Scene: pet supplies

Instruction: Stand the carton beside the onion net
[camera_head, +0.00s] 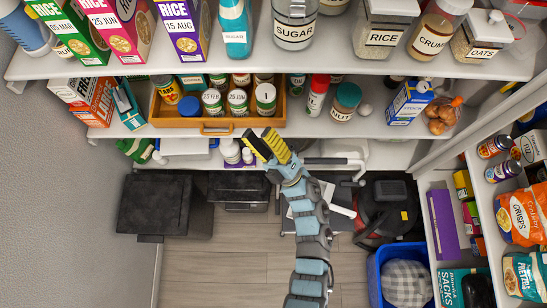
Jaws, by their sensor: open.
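A blue-and-white carton (406,104) with a round cap at its upper right is on the middle shelf, right of centre. Its text side faces me and it looks slanted; I cannot tell whether it stands or leans. The onion net (442,114), holding several brown onions, is close to the right of the carton. I cannot tell whether they touch. My gripper (266,147), with yellow-and-black fingers, is open below the middle shelf's front edge, well left of both. No object shows between its fingers.
A wooden crate (212,130) of jars and cans is on the middle shelf. Spice jars (345,101) stand between it and the carton. The upper shelf (360,67) overhangs. A side rack (431,178) is at right, a blue bin (375,275) on the floor.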

